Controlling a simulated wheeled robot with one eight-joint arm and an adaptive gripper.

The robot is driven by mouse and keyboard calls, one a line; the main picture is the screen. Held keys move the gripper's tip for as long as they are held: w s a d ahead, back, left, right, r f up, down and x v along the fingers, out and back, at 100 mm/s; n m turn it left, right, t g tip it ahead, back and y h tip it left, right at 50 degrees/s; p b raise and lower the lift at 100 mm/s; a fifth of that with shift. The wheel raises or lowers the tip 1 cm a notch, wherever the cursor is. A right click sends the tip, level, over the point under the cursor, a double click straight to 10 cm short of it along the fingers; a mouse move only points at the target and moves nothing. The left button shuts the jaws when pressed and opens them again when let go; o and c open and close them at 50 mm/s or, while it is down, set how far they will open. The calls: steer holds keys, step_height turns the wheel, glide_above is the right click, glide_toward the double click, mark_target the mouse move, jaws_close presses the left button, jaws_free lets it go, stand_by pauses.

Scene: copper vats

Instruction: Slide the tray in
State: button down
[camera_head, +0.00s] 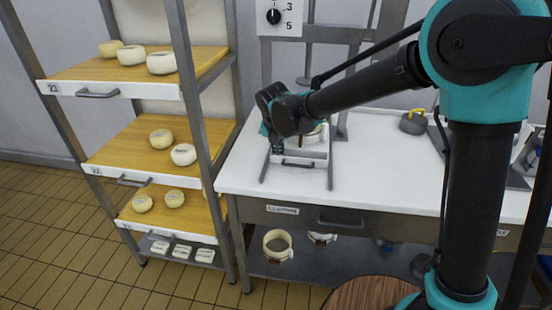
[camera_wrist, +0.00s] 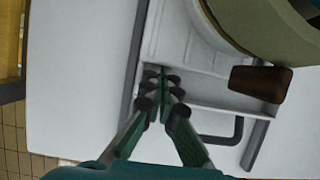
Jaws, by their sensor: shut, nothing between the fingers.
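A white tray (camera_head: 313,157) with a grey handle (camera_head: 298,165) sits between two dark rails on the white table, under the press frame. In the wrist view the tray (camera_wrist: 190,55) and its handle (camera_wrist: 232,135) show close up. A round pale mould (camera_wrist: 272,22) with a brown block (camera_wrist: 260,83) stands on the tray. My gripper (camera_head: 277,148) is at the tray's front left side. In the wrist view my gripper (camera_wrist: 163,88) is shut and empty, its fingertips overlapping the tray's front left part, left of the handle. I cannot tell if they touch it.
A rack at left holds wooden shelves (camera_head: 135,72) with several cheeses. The white table (camera_head: 385,185) is clear right of the tray, up to a grey weight with a yellow handle (camera_head: 413,122). A control box (camera_head: 280,17) hangs above.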

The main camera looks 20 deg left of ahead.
steer(key=w, duration=0.3)
steer(key=w+a, duration=0.1)
steer(key=w, duration=0.2)
steer(key=w+a, duration=0.1)
steer(key=w, duration=0.2)
steer(key=shift+w+a, duration=0.1)
steer(key=shift+w, duration=0.25)
steer(key=shift+w+r, duration=0.1)
steer(key=shift+r, duration=0.1)
